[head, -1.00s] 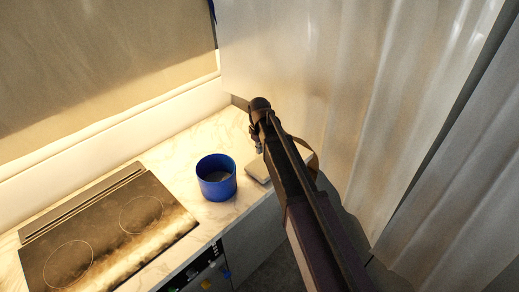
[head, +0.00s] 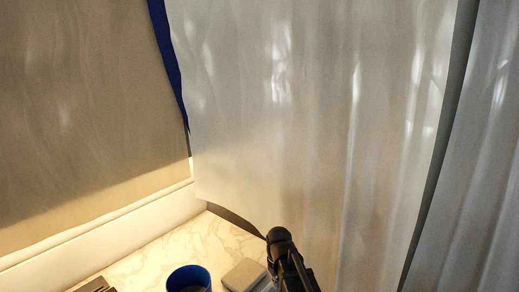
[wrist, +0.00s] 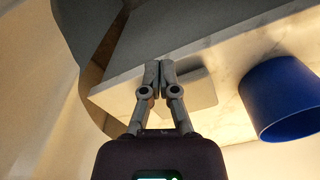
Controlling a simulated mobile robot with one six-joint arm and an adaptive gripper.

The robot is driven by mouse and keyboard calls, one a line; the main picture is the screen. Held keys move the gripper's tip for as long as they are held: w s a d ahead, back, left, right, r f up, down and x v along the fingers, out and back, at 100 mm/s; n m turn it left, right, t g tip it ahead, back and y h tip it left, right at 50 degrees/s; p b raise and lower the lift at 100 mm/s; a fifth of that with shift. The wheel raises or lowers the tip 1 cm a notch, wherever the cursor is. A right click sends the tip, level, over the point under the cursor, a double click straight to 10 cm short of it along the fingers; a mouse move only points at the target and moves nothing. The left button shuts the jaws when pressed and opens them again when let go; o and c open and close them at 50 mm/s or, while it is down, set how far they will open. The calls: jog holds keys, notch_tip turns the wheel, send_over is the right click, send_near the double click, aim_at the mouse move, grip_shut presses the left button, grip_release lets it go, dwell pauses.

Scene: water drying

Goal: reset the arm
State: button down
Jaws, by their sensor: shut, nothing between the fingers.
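My gripper (wrist: 159,72) is in the middle of the wrist view, its two fingers together with nothing between them. In the head view my arm reaches in from the bottom edge, and the fingers cannot be made out there. Beyond the fingertips lies a pale flat block (wrist: 190,90) on the marble counter; it also shows in the head view (head: 243,274) left of my arm. I cannot tell how far the fingertips are from it.
A blue pot (wrist: 281,98) stands on the counter (head: 165,254), cut off at the bottom of the head view (head: 188,279). White curtains (head: 310,110) hang close behind my arm. A beige blind (head: 80,110) is at the left.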

jog(key=s+d+f+m+b, duration=0.2)
jog(key=s+d+m, duration=0.3)
jog(key=s+d, duration=0.6)
jog(key=shift+s+d+f+b, duration=0.15)
jog(key=shift+s+f+b, duration=0.2)
jog(key=shift+s+f, duration=0.25)
jog(key=shift+w, duration=0.1)
